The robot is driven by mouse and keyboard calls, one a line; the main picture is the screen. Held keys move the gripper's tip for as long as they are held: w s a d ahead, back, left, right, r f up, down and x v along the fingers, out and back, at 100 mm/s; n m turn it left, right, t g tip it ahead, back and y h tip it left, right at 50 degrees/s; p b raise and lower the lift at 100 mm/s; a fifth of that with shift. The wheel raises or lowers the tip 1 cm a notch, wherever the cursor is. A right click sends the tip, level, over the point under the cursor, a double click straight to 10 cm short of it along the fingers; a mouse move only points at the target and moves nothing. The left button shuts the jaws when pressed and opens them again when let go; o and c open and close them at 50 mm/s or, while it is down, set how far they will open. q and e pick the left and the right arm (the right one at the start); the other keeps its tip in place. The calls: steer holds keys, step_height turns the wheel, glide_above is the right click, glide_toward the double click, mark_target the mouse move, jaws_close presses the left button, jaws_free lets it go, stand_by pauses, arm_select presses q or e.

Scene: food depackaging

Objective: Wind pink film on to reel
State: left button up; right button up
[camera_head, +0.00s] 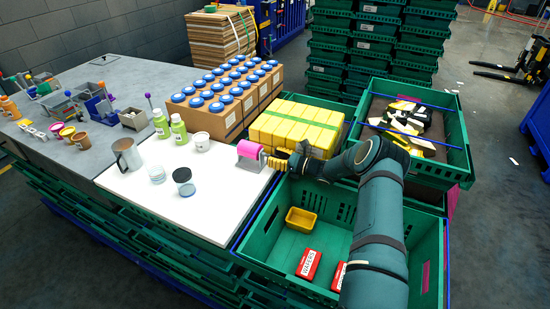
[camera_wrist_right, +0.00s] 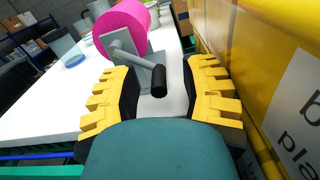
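A pink reel (camera_head: 250,149) stands on a metal stand at the right edge of the white board (camera_head: 215,220). It also shows in the right wrist view, as a large pink roll (camera_wrist_right: 124,24) on a grey bracket with a crank. The crank ends in a black handle (camera_wrist_right: 159,80). My right gripper (camera_head: 279,164) comes in from the right beside the reel. In the wrist view its yellow-padded fingers (camera_wrist_right: 166,86) are spread, with the handle between them and gaps visible on both sides. Any loose pink film end cannot be made out. My left gripper is not in view.
Yellow packages (camera_head: 296,122) stand close beside my right gripper. Brown boxes with blue caps (camera_head: 225,98) are behind the board. A green crate (camera_head: 277,243) in front holds red boxes and a yellow tub. Green bottles, a metal mug (camera_head: 128,153) and cups stand left of the reel.

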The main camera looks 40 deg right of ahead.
steer(key=shift+r, duration=0.1)
step_height(320, 180, up, 10)
steer(key=shift+f, duration=0.1)
stand_by(0.5)
